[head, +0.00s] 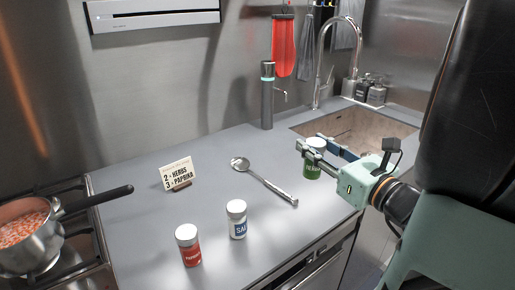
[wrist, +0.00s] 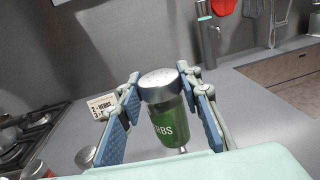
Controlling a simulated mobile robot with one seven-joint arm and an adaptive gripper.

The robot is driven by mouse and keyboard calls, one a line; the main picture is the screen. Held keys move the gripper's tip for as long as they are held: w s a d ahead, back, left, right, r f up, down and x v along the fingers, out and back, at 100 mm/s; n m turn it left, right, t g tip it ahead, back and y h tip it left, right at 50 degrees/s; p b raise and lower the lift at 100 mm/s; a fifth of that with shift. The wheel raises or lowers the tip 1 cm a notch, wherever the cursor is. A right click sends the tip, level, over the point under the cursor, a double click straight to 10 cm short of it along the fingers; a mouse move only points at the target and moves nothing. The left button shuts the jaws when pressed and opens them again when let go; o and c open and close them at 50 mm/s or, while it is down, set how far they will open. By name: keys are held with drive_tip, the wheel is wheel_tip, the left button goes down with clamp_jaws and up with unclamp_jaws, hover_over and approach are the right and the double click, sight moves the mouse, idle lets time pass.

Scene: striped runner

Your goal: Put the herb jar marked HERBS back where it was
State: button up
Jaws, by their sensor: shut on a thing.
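The herb jar (head: 313,171) has a green label and a silver lid. In the wrist view the jar (wrist: 169,122) stands upright between the two blue finger pads, and its label reads "ERBS" in part. My gripper (head: 320,155) is shut on it at the right of the counter, in front of the sink. Whether the jar's base touches the counter cannot be told. A white-lidded jar with a blue label reading "SAL" (head: 237,220) and a red-labelled jar (head: 188,245) stand at the front of the counter.
A card (head: 177,173) reading "2 - HERBS, 3 - PAPRIKA" stands at the back left. A ladle (head: 265,182) lies mid-counter. A pot (head: 28,238) sits on the stove at left, its handle over the counter. The sink (head: 355,130) is behind my gripper.

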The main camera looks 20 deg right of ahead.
drive_tip(key=p, duration=0.2)
drive_tip(key=shift+w+d+r+p, duration=0.1)
drive_tip(key=shift+w+d+p, duration=0.2)
drive_tip(key=shift+w+d, duration=0.05)
drive_tip(key=w+d+p, duration=0.1)
drive_tip(key=p, duration=0.2)
drive_tip(key=shift+f, duration=0.35)
drive_tip(key=shift+w+d+f+b, duration=0.25)
drive_tip(key=shift+w+d+f, duration=1.15)
drive_tip(key=shift+f, duration=0.7)
drive_tip(key=shift+w+d+f+b, duration=0.25)
drive_tip(key=shift+w+d+f, duration=1.1)
drive_tip(key=shift+f, duration=0.7)
drive_tip(key=shift+w+d+f+b, duration=0.25)
drive_tip(key=shift+w+d+f, duration=1.1)
drive_tip(key=shift+f, duration=0.75)
